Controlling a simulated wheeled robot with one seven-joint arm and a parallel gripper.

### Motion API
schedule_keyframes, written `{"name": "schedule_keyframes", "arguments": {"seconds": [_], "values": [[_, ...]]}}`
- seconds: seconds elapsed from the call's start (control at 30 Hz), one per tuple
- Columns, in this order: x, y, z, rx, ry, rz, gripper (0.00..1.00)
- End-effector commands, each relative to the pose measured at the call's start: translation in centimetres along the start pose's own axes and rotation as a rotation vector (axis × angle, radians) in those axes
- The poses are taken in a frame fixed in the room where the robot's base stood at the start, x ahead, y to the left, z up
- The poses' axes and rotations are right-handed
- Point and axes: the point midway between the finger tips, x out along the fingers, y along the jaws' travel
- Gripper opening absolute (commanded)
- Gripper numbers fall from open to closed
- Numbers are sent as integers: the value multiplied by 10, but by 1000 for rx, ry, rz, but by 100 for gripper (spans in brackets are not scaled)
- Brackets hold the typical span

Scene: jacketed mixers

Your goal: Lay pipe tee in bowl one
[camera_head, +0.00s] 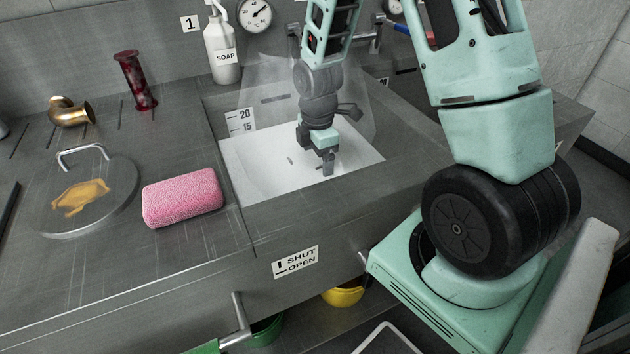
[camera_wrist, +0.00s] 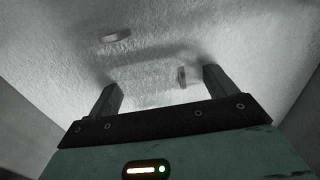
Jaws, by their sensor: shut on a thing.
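Bowl one is the square basin (camera_head: 236,166) sunk in the grey counter below the "1" label, with a pale white surface inside. My gripper (camera_head: 328,168) points down into it, near its right side. In the wrist view my two fingers (camera_wrist: 164,85) are apart, their tips close to the rough white surface (camera_wrist: 70,65). No pipe tee can be made out for sure. A bent brass fitting (camera_head: 72,112) lies on the counter at the far left; whether it has a third branch I cannot tell.
A pink sponge (camera_head: 182,197) and a round lid (camera_head: 115,205) with a handle lie left of the basin. A dark red flanged tube (camera_head: 135,80) and a soap bottle (camera_head: 222,50) stand behind. Small flat pieces (camera_wrist: 115,37) show on the white surface.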

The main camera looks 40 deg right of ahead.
Motion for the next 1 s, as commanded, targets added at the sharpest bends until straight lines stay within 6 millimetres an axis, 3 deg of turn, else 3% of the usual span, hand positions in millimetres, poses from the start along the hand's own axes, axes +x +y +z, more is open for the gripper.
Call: {"name": "schedule_keyframes", "arguments": {"seconds": [0.43,0.83,0.87,0.9,1.0], "values": [[47,0,0,2,0,-1,42],[53,0,0,2,0,1,42],[52,0,0,2,0,1,89],[52,0,0,2,0,1,100],[52,0,0,2,0,1,100]]}}
